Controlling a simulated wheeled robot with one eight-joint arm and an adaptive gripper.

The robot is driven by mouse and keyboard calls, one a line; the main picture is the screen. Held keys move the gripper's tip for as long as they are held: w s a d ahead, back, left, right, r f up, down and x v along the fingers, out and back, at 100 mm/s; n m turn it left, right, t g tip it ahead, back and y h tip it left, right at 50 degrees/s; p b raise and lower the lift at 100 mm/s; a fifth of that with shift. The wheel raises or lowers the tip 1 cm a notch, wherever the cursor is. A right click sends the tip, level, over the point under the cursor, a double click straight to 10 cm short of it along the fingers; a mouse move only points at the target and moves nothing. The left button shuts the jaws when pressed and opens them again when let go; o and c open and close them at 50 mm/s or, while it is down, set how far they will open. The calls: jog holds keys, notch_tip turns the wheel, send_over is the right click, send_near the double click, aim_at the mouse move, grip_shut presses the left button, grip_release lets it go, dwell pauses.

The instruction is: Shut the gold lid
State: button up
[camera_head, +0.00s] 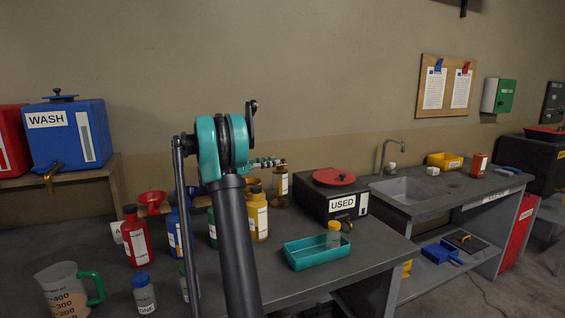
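I cannot clearly tell which thing is the gold lid. An amber-gold bottle (283,186) with a white label stands at the back of the workbench, and its top is small and unclear. My gripper (266,163) is at the end of my raised arm, its teal and grey fingers pointing right, level with that bottle's top. I cannot tell whether they touch or how far open the fingers are.
A black USED box (345,206) with a red lid is right of the bottles. A red bottle (135,238), blue bottle (174,232) and measuring jug (68,290) stand left. A blue WASH tank (70,133) is on a shelf. My arm hides part of the bench.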

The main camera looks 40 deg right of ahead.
jog(key=shift+v, duration=1.4)
